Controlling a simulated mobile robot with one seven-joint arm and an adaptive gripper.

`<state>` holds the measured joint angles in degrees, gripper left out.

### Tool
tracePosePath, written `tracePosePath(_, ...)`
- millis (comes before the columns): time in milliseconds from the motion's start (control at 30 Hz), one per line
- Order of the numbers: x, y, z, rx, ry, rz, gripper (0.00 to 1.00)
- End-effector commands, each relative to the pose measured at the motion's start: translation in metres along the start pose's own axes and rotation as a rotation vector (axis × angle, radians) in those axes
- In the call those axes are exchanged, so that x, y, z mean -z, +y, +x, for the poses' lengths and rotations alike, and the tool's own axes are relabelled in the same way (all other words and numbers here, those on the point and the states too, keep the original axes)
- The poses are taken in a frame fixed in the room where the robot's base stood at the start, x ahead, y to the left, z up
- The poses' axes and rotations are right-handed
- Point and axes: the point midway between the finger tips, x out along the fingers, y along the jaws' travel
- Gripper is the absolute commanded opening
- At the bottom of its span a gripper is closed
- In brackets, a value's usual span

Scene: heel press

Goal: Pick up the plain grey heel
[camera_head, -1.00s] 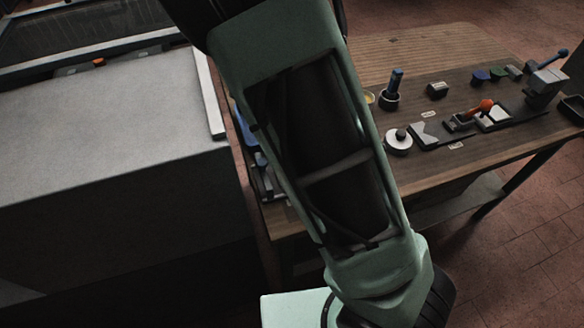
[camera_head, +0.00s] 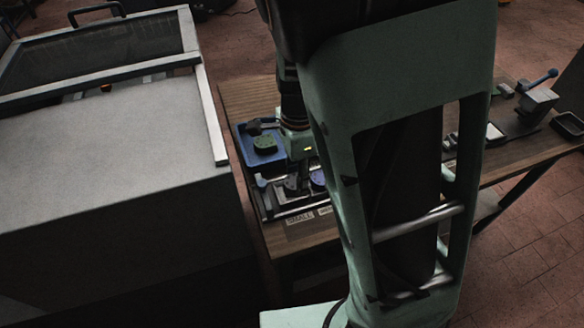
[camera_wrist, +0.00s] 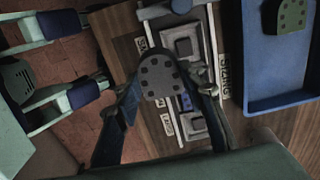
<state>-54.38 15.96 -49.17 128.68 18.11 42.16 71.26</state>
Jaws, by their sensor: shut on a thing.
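The plain grey heel (camera_wrist: 159,80), a rounded dark grey piece with several dark round marks on its face, is between the two fingers of my gripper (camera_wrist: 166,92) in the wrist view. My gripper is shut on it, with one finger on each side. The heel appears held above the fixture, though its height is hard to judge. In the head view my gripper (camera_head: 296,176) is over the left part of the table, and the held heel is too dark and small there to make out clearly.
A blue tray (camera_wrist: 240,62) with a green heel (camera_wrist: 292,15) stands to the right in the wrist view. Below the heel is a metal-railed fixture with square pads (camera_wrist: 184,47). A big grey cabinet (camera_head: 110,140) stands left of the wooden table (camera_head: 245,97).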

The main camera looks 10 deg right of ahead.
Motion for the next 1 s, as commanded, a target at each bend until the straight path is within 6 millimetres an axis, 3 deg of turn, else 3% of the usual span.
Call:
tracePosePath(33, -0.002, 0.008, -0.014, 0.002, -0.005, -0.003, 0.13)
tracePosePath(300, -0.003, 0.058, -0.034, -0.001, -0.004, -0.002, 0.13)
tracePosePath(500, -0.004, 0.081, -0.043, -0.001, -0.002, -0.001, 0.13)
tracePosePath(1000, -0.003, 0.094, -0.062, -0.001, 0.001, 0.001, 0.13)
